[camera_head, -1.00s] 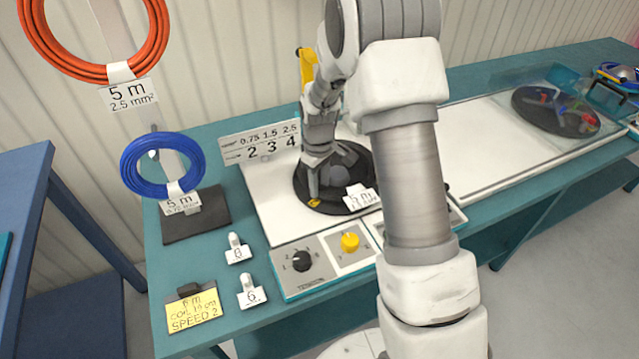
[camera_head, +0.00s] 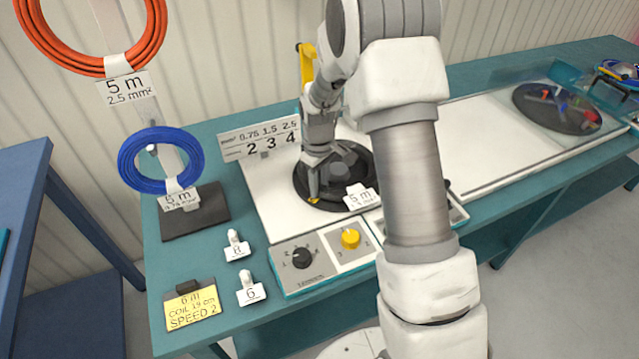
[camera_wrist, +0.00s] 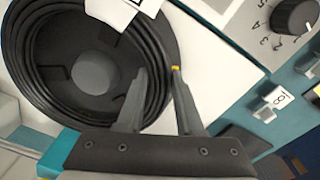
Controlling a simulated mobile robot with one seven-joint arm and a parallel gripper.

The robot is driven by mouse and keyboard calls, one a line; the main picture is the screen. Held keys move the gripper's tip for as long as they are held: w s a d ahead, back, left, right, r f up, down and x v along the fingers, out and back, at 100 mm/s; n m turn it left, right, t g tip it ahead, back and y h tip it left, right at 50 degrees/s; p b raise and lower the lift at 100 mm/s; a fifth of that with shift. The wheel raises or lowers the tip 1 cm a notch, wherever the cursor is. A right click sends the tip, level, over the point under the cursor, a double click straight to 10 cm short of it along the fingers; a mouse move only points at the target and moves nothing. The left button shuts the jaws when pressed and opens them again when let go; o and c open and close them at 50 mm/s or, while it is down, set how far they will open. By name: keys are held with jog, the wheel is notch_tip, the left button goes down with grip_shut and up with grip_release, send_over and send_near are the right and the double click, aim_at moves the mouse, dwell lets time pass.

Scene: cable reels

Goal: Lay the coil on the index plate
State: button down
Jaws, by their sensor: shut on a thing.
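The black coil (camera_wrist: 40,100) lies around a grey hub (camera_wrist: 92,72) on a dark round plate in the wrist view. In the head view the coil (camera_head: 352,205) sits mid-bench, partly hidden by my arm, with a white "5 m" tag (camera_head: 361,197). My gripper (camera_wrist: 158,70) is at the coil's rim, one finger inside and one outside, shut on the coil wires. The head view also shows my gripper (camera_head: 314,195) at the coil's left front. A second dark disc (camera_head: 553,107) with coloured pieces lies at the right; I cannot tell whether it is the index plate.
Orange (camera_head: 95,70) and blue coils (camera_head: 130,165) hang at the left. A black knob (camera_head: 301,258) and yellow knob (camera_head: 350,239) are in front. Small tags (camera_head: 251,290) and a yellow card (camera_head: 192,305) lie left. The white deck between the discs is clear.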

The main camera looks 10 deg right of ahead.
grip_release()
jog(key=shift+f, duration=0.1)
dwell(0.5)
jog(key=shift+r+p, duration=2.6)
jog(key=shift+r, duration=1.45)
